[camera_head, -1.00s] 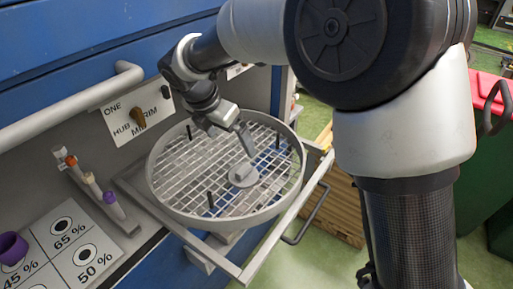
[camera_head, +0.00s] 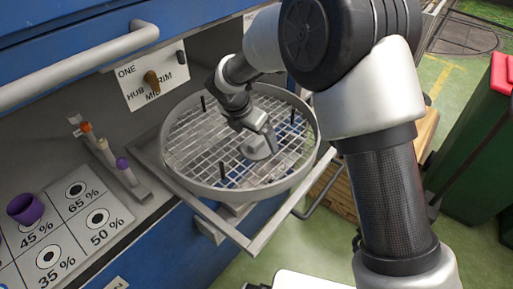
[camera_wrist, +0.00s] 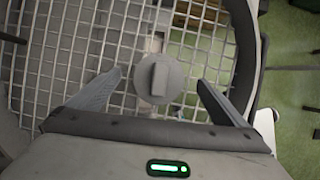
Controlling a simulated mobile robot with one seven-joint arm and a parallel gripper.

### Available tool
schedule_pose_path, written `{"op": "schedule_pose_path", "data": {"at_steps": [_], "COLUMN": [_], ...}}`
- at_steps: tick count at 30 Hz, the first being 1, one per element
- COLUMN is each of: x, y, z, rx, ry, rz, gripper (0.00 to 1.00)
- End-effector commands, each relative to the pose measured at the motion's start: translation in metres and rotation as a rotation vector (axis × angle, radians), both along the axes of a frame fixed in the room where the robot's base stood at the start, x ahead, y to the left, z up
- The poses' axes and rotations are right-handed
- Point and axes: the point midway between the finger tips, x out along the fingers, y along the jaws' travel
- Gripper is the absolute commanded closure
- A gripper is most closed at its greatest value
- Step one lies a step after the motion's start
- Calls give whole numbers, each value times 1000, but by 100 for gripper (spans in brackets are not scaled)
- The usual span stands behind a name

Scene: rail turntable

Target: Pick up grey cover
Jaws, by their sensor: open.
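The grey cover (camera_wrist: 160,80) is a round disc with a raised bar handle across its top. It sits at the middle of the round wire-mesh turntable (camera_head: 190,187). In the head view the cover (camera_head: 257,150) is partly hidden by my gripper (camera_head: 268,136). In the wrist view my gripper (camera_wrist: 158,88) is open, with one finger on each side of the cover and clear gaps to it. Nothing is between the fingers except the view of the cover; I cannot tell the exact height above it.
Several thin black posts (camera_head: 222,175) stand up from the mesh. A sign with a brown knob (camera_head: 152,79) is behind. Tubes in a rack (camera_head: 126,172) and a purple cup (camera_head: 25,209) on a percent card are at left. A green bin (camera_head: 485,150) is at right.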

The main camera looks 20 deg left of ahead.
Motion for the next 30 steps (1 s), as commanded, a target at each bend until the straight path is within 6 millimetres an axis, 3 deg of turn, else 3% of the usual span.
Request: {"op": "schedule_pose_path", "data": {"at_steps": [3, 6, 13, 23, 30], "x": [4, 9, 9, 9, 10], "y": [-2, -4, -4, -4, -4], "z": [-22, -31, -31, -31, -29], "rx": [-2, -1, 0, 0, 2], "ry": [2, 1, 0, 0, -2], "rz": [-1, -2, -1, -1, 0], "gripper": [2, 2, 2, 58, 61]}}
